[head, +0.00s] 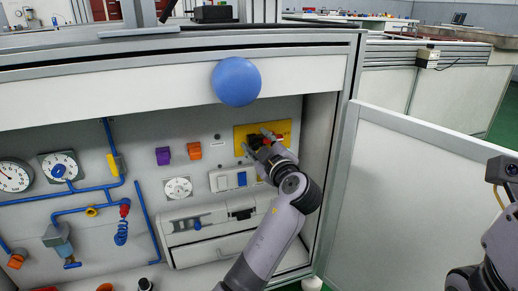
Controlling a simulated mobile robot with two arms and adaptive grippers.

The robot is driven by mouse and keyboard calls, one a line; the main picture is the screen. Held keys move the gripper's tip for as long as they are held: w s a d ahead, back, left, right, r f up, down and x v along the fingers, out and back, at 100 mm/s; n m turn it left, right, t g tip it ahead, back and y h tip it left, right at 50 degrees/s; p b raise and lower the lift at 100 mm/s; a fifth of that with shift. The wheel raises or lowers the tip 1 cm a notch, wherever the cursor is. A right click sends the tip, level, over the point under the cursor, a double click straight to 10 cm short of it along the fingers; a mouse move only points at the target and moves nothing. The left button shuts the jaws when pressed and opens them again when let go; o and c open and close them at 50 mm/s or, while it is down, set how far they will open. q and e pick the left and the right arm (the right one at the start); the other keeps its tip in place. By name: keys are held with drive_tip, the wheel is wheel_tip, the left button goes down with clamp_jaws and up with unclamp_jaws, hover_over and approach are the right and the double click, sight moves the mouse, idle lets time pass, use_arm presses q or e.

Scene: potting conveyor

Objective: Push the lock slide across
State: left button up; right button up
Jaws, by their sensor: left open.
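A yellow plate (283,127) is fixed on the grey back panel, right of its middle. Small red and dark parts show on it at my left gripper, but the gripper covers much of them, so I cannot make out the lock slide's shape or position. My left gripper (258,143) is open, its fingers in front of the plate's lower left part. I cannot tell if they touch anything. Part of my right arm shows at the right edge, with its gripper out of view.
A blue ball-like knob (237,81) sticks out from the cabinet's upper beam, above the plate. A switch box (229,179) and a drawer unit (208,222) lie below left. Blue pipes and gauges fill the left. A white side panel (405,200) stands right.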

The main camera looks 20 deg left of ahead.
use_arm(q)
wheel_tip(320, 180, up, 8)
drive_tip(key=shift+d+r, duration=0.1)
drive_tip(key=shift+r, duration=0.15)
